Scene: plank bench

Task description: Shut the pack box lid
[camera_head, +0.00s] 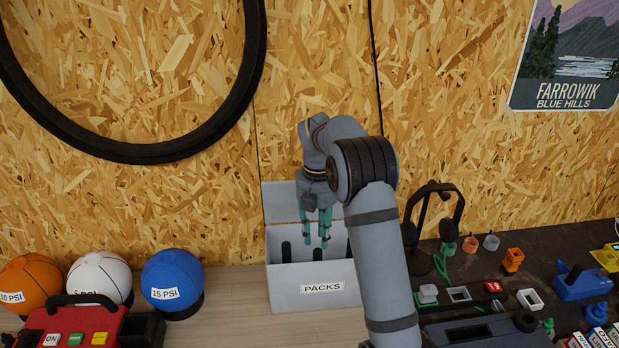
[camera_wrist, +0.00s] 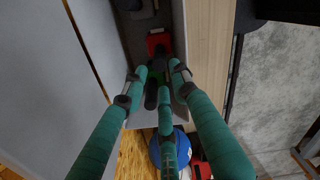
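The pack box (camera_head: 318,291) is a pale grey box labelled PACKS on the bench against the wall. Its lid (camera_head: 281,203) stands up open at the back. Dark upright shapes show inside the box. My gripper (camera_head: 316,242) points down over the box opening, in front of the raised lid, with its teal fingers apart and nothing clearly held. In the wrist view my gripper (camera_wrist: 160,78) shows three teal fingers over the box's dark inside, where a red item (camera_wrist: 158,42) shows. My arm hides the box's right end and part of the lid.
Orange (camera_head: 32,281), white (camera_head: 100,275) and blue (camera_head: 172,280) balls stand left of the box, behind a red case (camera_head: 72,325). A headphone stand (camera_head: 436,205) and several small parts lie to the right on a dark mat. Bare wood (camera_head: 235,300) lies left of the box.

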